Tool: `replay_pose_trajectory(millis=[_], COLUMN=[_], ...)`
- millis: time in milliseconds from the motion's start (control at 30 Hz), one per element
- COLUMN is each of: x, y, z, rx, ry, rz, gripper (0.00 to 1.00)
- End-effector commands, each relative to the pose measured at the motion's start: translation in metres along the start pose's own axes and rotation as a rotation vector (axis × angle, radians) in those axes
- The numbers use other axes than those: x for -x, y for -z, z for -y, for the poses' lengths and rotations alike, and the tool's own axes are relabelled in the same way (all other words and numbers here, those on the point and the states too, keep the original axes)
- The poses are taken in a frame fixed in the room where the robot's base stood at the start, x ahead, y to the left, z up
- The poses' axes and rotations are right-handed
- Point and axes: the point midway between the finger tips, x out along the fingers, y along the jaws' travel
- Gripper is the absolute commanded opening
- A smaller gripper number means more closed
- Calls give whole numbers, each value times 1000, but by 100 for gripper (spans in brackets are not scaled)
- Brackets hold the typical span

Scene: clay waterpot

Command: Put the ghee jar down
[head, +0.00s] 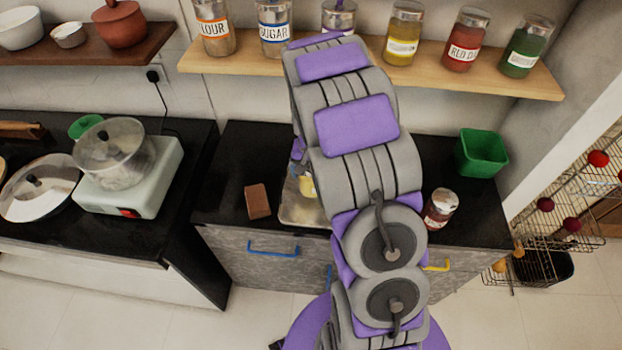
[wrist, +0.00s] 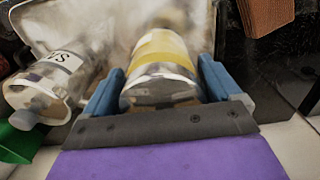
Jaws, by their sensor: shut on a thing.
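The ghee jar (wrist: 165,48), with a yellow band and a silvery end, is between the blue fingers of my gripper (wrist: 160,72) in the wrist view. The fingers are shut on it. A metal tray (wrist: 75,18) lies beneath and behind it; I cannot tell whether the jar touches the tray. In the head view my arm hides most of the gripper, and a small yellow part of the jar (head: 307,186) shows over the tray (head: 300,214).
A jar with a white label (wrist: 62,68) lies tilted beside the held jar. A brown block (head: 257,201) is left of the tray. A small jar (head: 440,208) and green bin (head: 482,153) stand on the right. A shelf of jars (head: 520,82) is above.

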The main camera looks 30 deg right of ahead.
Motion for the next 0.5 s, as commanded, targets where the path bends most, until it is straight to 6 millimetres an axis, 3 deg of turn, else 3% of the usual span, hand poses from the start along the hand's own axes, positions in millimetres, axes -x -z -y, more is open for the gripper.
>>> replay_pose_trajectory(millis=[133,367,500], x=[-6,-35,-35], y=[2,2,2], z=[1,1,2], rx=[0,0,1], ry=[1,0,0], rz=[0,3,-1], gripper=[36,36,36])
